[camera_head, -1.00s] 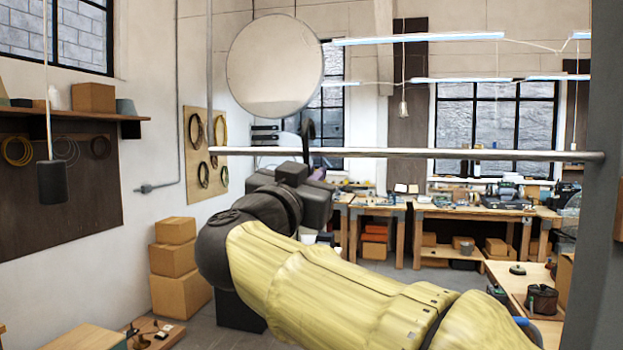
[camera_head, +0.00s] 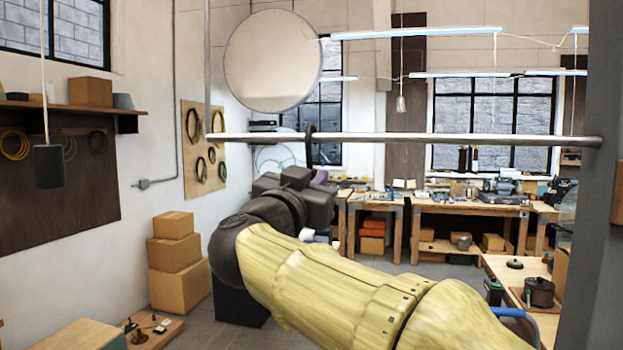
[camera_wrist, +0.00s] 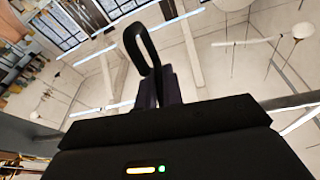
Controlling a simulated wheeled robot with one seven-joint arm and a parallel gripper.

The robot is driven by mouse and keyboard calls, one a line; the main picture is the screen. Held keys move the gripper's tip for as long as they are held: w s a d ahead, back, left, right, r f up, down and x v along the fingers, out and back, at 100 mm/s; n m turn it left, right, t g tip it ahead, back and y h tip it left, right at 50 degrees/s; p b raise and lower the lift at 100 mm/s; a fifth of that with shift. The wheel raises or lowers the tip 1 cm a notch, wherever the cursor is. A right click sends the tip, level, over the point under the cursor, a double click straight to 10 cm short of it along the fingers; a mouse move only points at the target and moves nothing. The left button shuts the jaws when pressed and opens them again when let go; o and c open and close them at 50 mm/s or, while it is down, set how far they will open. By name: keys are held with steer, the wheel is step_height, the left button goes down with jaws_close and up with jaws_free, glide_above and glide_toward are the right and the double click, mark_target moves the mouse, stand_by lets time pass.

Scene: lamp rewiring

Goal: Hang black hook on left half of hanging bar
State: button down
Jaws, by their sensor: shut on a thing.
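The metal hanging bar (camera_head: 450,139) runs level across the head view, from the thin upright at left to the grey post at right. The black hook (camera_head: 309,135) is a narrow dark loop crossing the left half of the bar, with its top just above the bar. In the wrist view the hook (camera_wrist: 141,48) stands up from my gripper (camera_wrist: 158,92), which is shut on its lower end. In the head view my gripper (camera_head: 312,178) is just below the bar, partly hidden by my wrist. I cannot tell whether the hook is over the bar or only in front of it.
A round pale disc (camera_head: 273,60) hangs above the bar's left part. The grey post (camera_head: 595,230) bounds the right side. Workbenches (camera_head: 465,210) stand behind. The bar's middle and right stretch are clear.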

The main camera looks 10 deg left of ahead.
steer(key=c, duration=1.5)
jaws_free()
steer(key=shift+o, duration=0.2)
steer(key=shift+a, duration=0.1)
steer(key=b+v, duration=0.6)
steer(key=v, duration=1.1)
steer(key=shift+s+f, duration=0.15)
steer(key=shift+s, duration=0.05)
